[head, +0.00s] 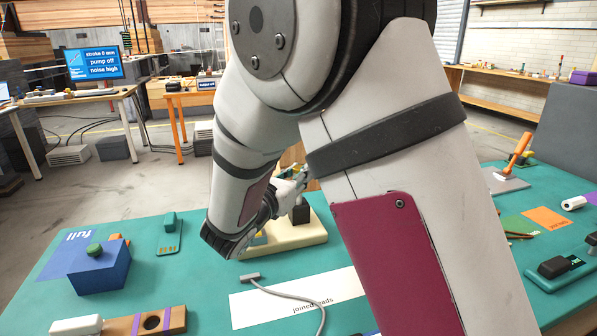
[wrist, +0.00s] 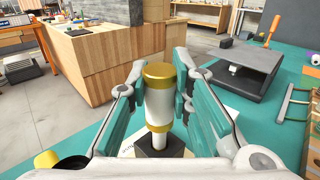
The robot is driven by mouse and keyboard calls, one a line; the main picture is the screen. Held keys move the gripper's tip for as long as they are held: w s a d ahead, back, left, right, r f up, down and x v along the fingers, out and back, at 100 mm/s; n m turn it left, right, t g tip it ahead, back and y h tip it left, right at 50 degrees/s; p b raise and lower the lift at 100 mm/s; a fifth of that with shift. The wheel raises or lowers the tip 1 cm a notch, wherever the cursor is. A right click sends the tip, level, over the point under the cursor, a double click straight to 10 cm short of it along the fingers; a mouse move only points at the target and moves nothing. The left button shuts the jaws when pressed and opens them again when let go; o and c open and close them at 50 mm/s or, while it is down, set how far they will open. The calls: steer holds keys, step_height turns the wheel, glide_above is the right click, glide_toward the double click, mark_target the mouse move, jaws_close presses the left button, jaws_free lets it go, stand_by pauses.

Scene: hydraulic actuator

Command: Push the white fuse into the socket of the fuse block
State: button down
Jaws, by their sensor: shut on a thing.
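The white fuse (wrist: 158,102) with gold end caps stands roughly upright between the teal finger pads of my gripper (wrist: 160,90) in the wrist view. My gripper is shut on it. Below its lower cap a narrower pale stem shows above a dark block (wrist: 160,152). I cannot tell how far the stem goes into that block. In the head view my gripper (head: 291,186) is over the cream base (head: 312,236), near its dark block (head: 301,214). My arm hides much of this area, and the fuse is not clear there.
On the teal table are a blue box (head: 100,272) with a green knob, a small green part (head: 169,228), a white label sheet (head: 262,307) with a grey cable, and a wooden block (head: 160,322) with a hole. A grey stand (wrist: 238,75) is at the right in the wrist view.

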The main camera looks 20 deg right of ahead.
steer(key=shift+f, duration=0.3)
steer(key=shift+f+b, duration=0.35)
steer(key=shift+b, duration=0.05)
steer(key=shift+f+b, duration=0.55)
steer(key=shift+f, duration=0.3)
steer(key=c, duration=1.4)
jaws_free()
steer(key=shift+o, duration=0.4)
steer(key=o, duration=0.6)
steer(key=shift+c, duration=0.2)
steer(key=shift+s+a, duration=0.1)
steer(key=p+v, duration=0.2)
steer(key=v, duration=0.7)
steer(key=shift+s+a, duration=0.25)
